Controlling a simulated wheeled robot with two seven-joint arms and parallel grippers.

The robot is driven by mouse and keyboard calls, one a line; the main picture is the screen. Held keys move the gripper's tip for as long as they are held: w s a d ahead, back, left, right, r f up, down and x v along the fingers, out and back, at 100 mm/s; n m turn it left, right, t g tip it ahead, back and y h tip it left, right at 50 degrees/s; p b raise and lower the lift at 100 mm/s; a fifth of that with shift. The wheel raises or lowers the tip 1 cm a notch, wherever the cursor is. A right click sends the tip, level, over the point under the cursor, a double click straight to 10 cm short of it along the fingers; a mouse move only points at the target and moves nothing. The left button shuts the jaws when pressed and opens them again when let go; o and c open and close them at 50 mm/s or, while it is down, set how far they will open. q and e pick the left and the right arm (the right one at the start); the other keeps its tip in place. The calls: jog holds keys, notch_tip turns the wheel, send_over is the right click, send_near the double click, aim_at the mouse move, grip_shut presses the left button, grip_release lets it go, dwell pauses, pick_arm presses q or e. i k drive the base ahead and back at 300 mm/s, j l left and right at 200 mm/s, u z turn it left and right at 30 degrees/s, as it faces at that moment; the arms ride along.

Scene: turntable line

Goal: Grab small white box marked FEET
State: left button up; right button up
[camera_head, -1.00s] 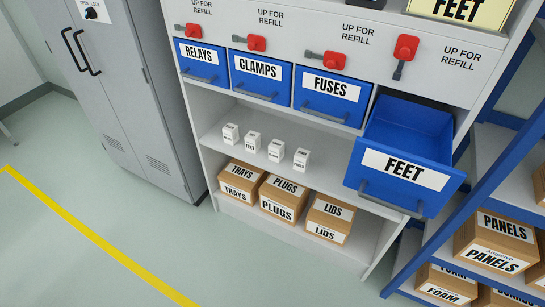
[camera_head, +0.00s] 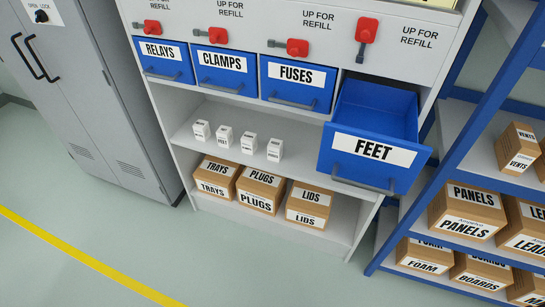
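Several small white boxes stand in a row on the middle shelf (camera_head: 190,137) of the grey rack. From left to right I see a first box (camera_head: 201,131), a second box (camera_head: 224,135), a third box (camera_head: 249,144) and one at the right end (camera_head: 275,149). Their printed labels are too small to tell surely which one says FEET. A blue drawer marked FEET (camera_head: 330,156) is pulled out to the right of them, and its visible inside looks empty. Neither of my grippers is in view.
Closed blue drawers for RELAYS (camera_head: 166,73), CLAMPS (camera_head: 212,84) and FUSES (camera_head: 328,98) sit above the shelf. Brown cartons TRAYS, PLUGS (camera_head: 257,202) and LIDS are below. A blue-framed rack (camera_head: 465,140) stands at right, a grey cabinet (camera_head: 110,120) at left. The front floor is clear.

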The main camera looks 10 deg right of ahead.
aim_at(224, 135)
jog(key=z, duration=0.3)
jog(key=i+j+z, duration=0.2)
jog(key=z, duration=0.15)
jog(key=i+j+z, duration=0.15)
jog(key=j+z, duration=0.15)
jog(key=i+j+z, duration=0.15)
jog(key=j+z, duration=0.2)
